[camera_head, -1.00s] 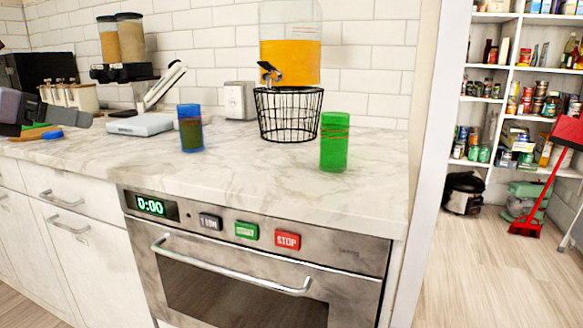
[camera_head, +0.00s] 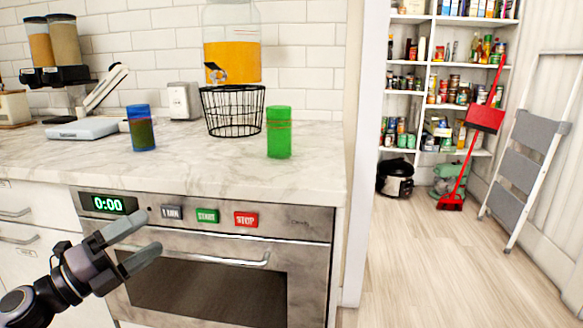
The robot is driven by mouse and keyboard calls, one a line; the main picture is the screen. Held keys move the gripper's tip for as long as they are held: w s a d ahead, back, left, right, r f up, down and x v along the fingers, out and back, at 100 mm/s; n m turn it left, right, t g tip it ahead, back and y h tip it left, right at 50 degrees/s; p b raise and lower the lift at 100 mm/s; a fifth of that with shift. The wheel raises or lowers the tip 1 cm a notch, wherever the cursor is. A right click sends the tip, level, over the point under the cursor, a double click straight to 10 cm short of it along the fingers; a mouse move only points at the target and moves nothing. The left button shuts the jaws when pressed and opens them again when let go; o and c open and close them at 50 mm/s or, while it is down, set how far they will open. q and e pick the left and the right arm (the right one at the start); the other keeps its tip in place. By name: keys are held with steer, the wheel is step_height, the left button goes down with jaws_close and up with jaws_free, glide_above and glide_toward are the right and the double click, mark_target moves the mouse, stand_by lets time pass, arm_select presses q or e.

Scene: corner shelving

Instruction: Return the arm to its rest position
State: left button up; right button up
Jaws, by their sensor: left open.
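My left gripper (camera_head: 145,240) is in the lower left of the head view. Its two grey fingers are apart with nothing between them. It hangs below the counter top, in front of the oven (camera_head: 213,285), with its fingers pointing right. Whether it touches the oven front I cannot tell. My right gripper does not show.
The marble counter (camera_head: 220,170) carries a blue cup (camera_head: 142,130), a green cup (camera_head: 279,133) and a juice dispenser (camera_head: 231,50) on a wire stand (camera_head: 232,112). At right, a red broom (camera_head: 470,150) and a step ladder (camera_head: 530,150) stand by pantry shelves. Floor (camera_head: 440,260) is clear there.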

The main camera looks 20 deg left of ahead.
arm_select(q)
steer(key=s+d+f+n+y, duration=0.2)
steer(key=d+f+n+y, duration=0.25)
steer(key=f+n, duration=0.4)
steer(key=s+d+f+n+y, duration=0.2)
steer(key=d+f+n+y, duration=0.25)
steer(key=f+n, duration=0.4)
steer(key=s+d+f+n+g+h, duration=0.2)
steer(key=s+d+f+n+g, duration=0.4)
steer(key=s+d+f+n, duration=0.5)
step_height(320, 180, up, 15)
steer(key=s+a+m+g+y+p, duration=0.1)
steer(key=s+a+m+p, duration=0.1)
steer(key=p, duration=2.1)
steer(key=shift+r+g, duration=0.2)
steer(key=shift+g, duration=0.1)
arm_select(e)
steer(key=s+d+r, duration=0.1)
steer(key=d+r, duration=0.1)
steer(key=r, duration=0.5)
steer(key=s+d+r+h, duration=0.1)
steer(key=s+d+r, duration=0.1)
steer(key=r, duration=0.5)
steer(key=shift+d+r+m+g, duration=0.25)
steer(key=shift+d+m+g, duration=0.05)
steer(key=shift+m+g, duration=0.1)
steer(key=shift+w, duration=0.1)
